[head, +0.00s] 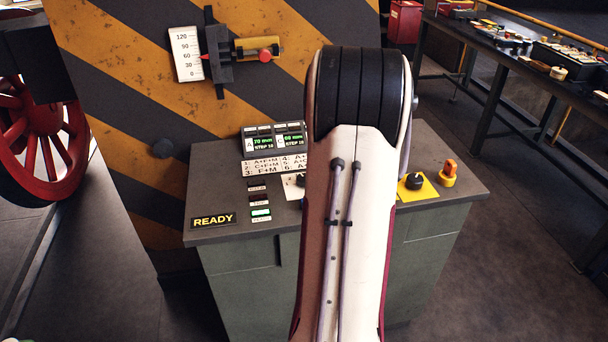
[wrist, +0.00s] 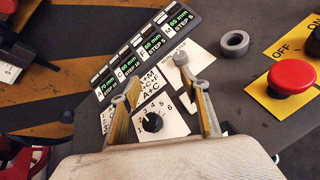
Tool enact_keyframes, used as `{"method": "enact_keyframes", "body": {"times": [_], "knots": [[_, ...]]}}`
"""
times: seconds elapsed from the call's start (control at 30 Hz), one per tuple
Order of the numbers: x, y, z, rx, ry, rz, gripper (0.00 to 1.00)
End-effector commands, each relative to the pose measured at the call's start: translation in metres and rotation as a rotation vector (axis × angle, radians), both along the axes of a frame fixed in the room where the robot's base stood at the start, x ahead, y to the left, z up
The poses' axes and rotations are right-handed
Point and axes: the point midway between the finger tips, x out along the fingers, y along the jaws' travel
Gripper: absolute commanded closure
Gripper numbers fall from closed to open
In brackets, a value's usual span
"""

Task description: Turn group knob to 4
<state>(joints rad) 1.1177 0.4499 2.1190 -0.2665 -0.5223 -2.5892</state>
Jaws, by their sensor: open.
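The group knob (wrist: 152,122) is a small black dial on a white plate (wrist: 173,120) with numbers around it. In the wrist view it sits low between my two fingers. Its pointer is too small to read surely. In the head view my arm hides most of the dial, leaving part of its white plate (head: 291,188) in sight. My gripper (wrist: 157,80) is open, with one finger left and one right of the dial. Nothing shows between the fingers except the panel and dial. In the head view my gripper is hidden behind my arm.
Display modules (wrist: 152,45) and a printed letter card stand beyond the dial. A grey ring (wrist: 234,43) lies behind the right finger. A red button (wrist: 290,78) and an OFF/ON switch (wrist: 315,40) are to the right. A READY sign (head: 213,221) marks the console's left front.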

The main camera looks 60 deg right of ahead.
Motion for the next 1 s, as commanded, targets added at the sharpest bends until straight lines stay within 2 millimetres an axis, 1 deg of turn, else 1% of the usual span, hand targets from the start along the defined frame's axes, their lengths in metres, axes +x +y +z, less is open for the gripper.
{"method": "enact_keyframes", "body": {"times": [0.03, 0.1, 0.2, 0.43, 0.67, 0.83, 1.0], "knots": [[0.001, -0.007, 0.002, 0.042, -0.033, -0.045, 0.55], [0.001, -0.015, 0.002, 0.112, -0.085, -0.118, 0.55], [0.001, -0.023, 0.002, 0.209, -0.162, -0.219, 0.55], [0.004, -0.032, 0.003, 0.438, -0.345, -0.452, 0.55], [0.011, -0.029, 0.005, 0.665, -0.527, -0.685, 0.55], [0.018, -0.02, 0.007, 0.832, -0.65, -0.857, 0.55], [0.025, -0.006, 0.01, 0.996, -0.761, -1.036, 0.55]]}}
